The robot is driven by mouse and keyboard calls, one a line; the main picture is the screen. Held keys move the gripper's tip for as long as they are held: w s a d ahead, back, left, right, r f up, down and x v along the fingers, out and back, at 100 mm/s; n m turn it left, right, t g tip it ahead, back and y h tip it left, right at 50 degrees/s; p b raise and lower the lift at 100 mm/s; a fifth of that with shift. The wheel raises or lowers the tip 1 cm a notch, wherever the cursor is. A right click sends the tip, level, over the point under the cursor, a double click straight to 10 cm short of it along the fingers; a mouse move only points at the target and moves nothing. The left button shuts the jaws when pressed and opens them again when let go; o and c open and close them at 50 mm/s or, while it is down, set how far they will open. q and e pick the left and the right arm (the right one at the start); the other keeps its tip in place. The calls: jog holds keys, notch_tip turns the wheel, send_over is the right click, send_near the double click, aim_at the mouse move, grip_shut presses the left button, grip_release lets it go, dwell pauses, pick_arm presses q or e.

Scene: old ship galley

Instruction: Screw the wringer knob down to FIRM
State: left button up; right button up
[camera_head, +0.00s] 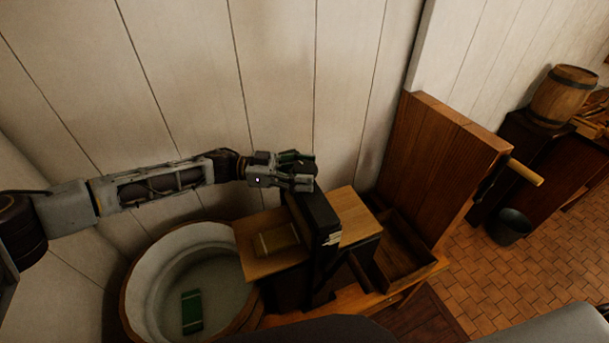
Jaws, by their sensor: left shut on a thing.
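The wringer (322,222) is a dark upright frame with wooden boards on both sides, standing at the right of the wash tub. My left gripper (304,172) is at the top of the wringer, shut on the wringer knob, which is dark and mostly hidden by the fingers. Pale marks show on the side of the wringer's post, too small to read. My right gripper is not in view.
The round tub (150,272) stands left of the wringer, with a green block (192,311) inside. A tall wooden panel (440,165) rises at the right, with a wooden handle (525,172). A barrel (564,96) and a dark bucket (509,227) are farther right. The plank wall is close behind.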

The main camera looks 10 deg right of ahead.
pick_arm(q)
jog(key=shift+w+m+g+y+b, duration=0.1)
jog(key=shift+m+g+y+b, duration=1)
jog(key=shift+m+g+b, duration=0.9)
jog(key=shift+r+g+y+b, duration=0.1)
jog(key=shift+g+y+b, duration=0.3)
jog(key=shift+g+b, duration=0.4)
jog(key=shift+g, duration=0.3)
jog(key=o, duration=1)
jog(key=shift+v, duration=3.75)
